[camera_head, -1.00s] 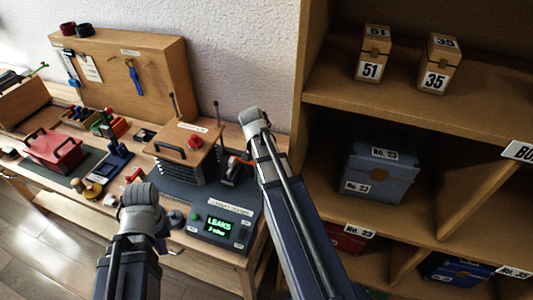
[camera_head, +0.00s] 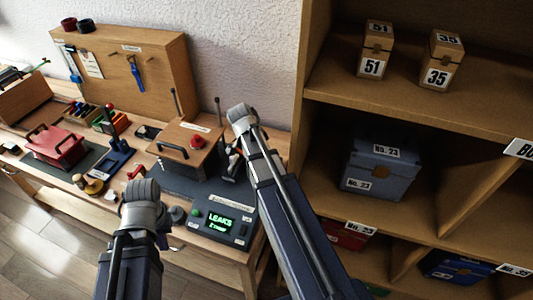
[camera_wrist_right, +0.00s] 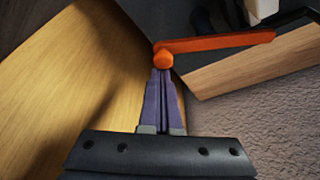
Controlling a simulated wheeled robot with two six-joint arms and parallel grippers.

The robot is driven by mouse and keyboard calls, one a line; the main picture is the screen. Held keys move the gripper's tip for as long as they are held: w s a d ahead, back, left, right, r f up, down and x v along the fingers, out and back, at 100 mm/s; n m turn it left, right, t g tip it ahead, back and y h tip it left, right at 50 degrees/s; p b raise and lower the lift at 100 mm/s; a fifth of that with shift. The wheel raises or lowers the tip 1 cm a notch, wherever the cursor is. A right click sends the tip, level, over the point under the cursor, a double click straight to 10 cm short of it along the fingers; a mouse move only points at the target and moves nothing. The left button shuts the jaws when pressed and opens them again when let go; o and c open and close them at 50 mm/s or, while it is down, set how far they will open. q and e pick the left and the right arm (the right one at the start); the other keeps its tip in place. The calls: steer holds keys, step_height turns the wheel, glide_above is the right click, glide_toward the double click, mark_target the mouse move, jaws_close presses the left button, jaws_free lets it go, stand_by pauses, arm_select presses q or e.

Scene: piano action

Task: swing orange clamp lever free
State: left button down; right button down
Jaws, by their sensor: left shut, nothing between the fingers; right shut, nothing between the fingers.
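The orange clamp lever (camera_wrist_right: 220,43) shows in the right wrist view as a flat bar running right from a round orange end. My right gripper (camera_wrist_right: 163,72) is shut, its fingertips at or just below that round end; I cannot tell whether they touch. In the head view the right gripper (camera_head: 238,112) is at the right side of the wooden-topped box (camera_head: 187,143), and the arm hides most of the clamp. My left gripper (camera_head: 139,190) is shut and empty in front of the bench, apart from the lever.
A dark console (camera_head: 222,222) with a green "LEAKS" screen sits before the box. Thin upright rods stand behind the box. A shelf unit (camera_head: 415,108) with labelled boxes is close on the right. A red case (camera_head: 57,147) and small tools crowd the bench's left.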

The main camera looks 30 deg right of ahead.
steer(key=m, duration=0.1)
steer(key=a+m+g, duration=0.1)
steer(key=m, duration=0.1)
steer(key=shift+s+a, duration=0.15)
steer(key=shift+a, duration=0.15)
steer(key=shift+w+a, duration=0.2)
steer(key=shift+a, duration=1)
steer(key=shift+w+a, duration=0.2)
steer(key=shift+a, duration=0.95)
steer(key=shift+w+a, duration=0.1)
steer(key=shift+a, duration=0.05)
